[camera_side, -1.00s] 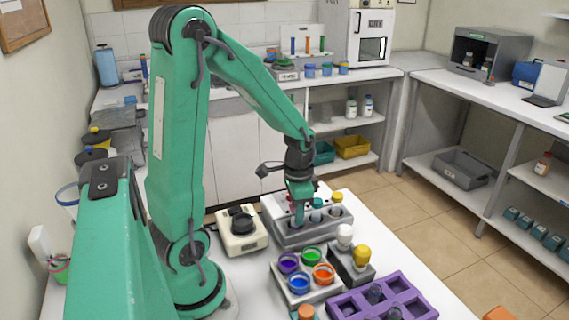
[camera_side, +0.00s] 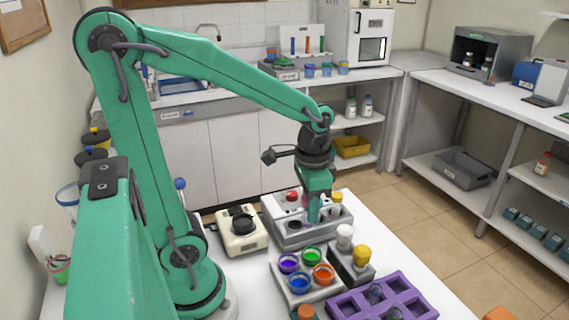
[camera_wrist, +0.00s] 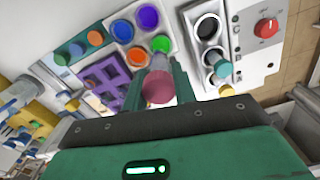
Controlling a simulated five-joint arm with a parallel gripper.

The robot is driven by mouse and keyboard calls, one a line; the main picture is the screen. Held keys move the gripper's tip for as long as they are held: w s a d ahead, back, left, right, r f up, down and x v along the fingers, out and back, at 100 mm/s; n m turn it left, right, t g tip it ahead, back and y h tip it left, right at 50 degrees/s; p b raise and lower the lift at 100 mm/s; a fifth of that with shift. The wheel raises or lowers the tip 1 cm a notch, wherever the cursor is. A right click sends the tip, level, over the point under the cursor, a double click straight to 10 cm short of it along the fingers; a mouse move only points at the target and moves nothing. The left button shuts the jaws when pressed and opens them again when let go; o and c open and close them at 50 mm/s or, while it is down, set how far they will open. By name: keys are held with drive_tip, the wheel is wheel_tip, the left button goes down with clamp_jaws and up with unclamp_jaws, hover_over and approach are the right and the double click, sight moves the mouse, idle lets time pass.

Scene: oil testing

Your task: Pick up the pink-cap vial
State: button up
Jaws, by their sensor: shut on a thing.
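The pink-cap vial (camera_wrist: 158,88) is between the two green fingers of my gripper (camera_wrist: 163,88) in the wrist view, with its cap toward the camera. My gripper is shut on it. In the side view my gripper (camera_side: 314,212) points down at the grey block of the white heater unit (camera_side: 290,239). Only a bit of pink (camera_side: 305,200) shows beside the fingers there, and the vial's lower end is hidden. I cannot tell from the side view how far it is above the block.
A teal-cap vial (camera_wrist: 223,69) and a yellow-cap vial (camera_side: 336,197) stand close by in the block. A red knob (camera_side: 291,196) is behind. A tray of coloured cups (camera_side: 300,294), a small grey rack (camera_side: 352,272) and a purple rack (camera_side: 415,308) stand in front.

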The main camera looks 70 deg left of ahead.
drive_tip(key=shift+s+d+r, duration=0.1)
drive_tip(key=shift+d+r, duration=0.25)
drive_tip(key=shift+d, duration=0.25)
drive_tip(key=shift+s+d+r, duration=0.1)
drive_tip(key=shift+d+r, duration=0.25)
drive_tip(key=shift+d, duration=0.25)
drive_tip(key=shift+a, duration=0.1)
drive_tip(key=shift+s+a, duration=0.2)
drive_tip(key=shift+a, duration=0.6)
drive_tip(key=s+a+f+n, duration=0.1)
drive_tip(key=s+a+n, duration=0.2)
drive_tip(key=s+a, duration=0.2)
drive_tip(key=s+a+n, duration=0.3)
drive_tip(key=s+a, duration=0.2)
drive_tip(key=a, duration=0.4)
drive_tip(key=shift+s+a+f, duration=0.15)
drive_tip(key=shift+a+f, duration=0.15)
drive_tip(key=shift+f, duration=0.05)
drive_tip(key=shift+f, duration=0.15)
drive_tip(key=shift+f, duration=1.75)
